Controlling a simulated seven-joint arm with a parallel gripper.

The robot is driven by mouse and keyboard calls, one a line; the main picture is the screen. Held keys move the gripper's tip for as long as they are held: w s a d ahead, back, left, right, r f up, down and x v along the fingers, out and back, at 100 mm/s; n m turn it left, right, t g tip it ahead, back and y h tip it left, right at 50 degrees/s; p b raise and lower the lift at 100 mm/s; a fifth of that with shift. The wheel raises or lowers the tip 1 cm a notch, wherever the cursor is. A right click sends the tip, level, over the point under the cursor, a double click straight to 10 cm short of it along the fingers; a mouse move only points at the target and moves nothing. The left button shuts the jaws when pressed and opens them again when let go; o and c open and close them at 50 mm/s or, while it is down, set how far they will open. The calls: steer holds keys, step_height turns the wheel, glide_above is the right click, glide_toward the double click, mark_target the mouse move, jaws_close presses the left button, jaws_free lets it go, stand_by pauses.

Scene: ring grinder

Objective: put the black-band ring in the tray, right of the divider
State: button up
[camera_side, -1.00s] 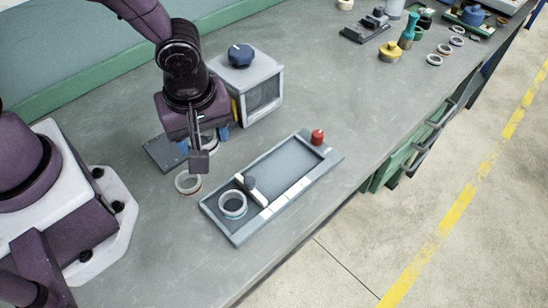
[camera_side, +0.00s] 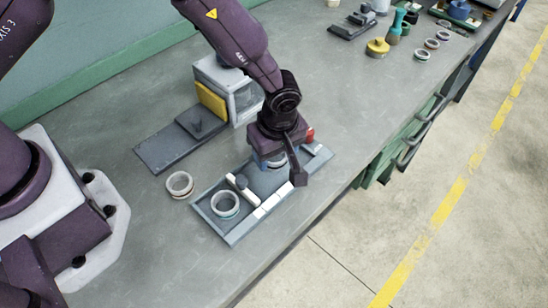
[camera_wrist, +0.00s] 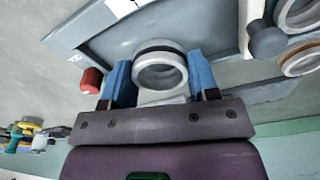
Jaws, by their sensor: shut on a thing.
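The black-band ring (camera_wrist: 158,47), pale with a dark band, is between the blue fingers of my gripper (camera_wrist: 160,72) in the wrist view. My gripper (camera_side: 270,160) is shut on it, over the tray (camera_side: 231,239) on the side right of the divider (camera_side: 243,188) in the side view. The wrist and fingers largely hide the ring there. I cannot tell whether the ring touches the tray floor. The divider has a dark knob (camera_wrist: 266,39), also seen in the wrist view. Another ring (camera_side: 224,205) lies in the tray's left compartment.
A pale ring (camera_side: 180,184) lies on the bench left of the tray. A grey plate with a block (camera_side: 170,143) and a boxy machine (camera_side: 215,75) stand behind. A red knob (camera_wrist: 91,80) is at the tray's far end. More rings (camera_side: 432,43) lie far right.

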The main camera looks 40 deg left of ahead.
steer(key=shift+f, duration=1.15)
steer(key=o, duration=1)
steer(key=shift+f, duration=0.1)
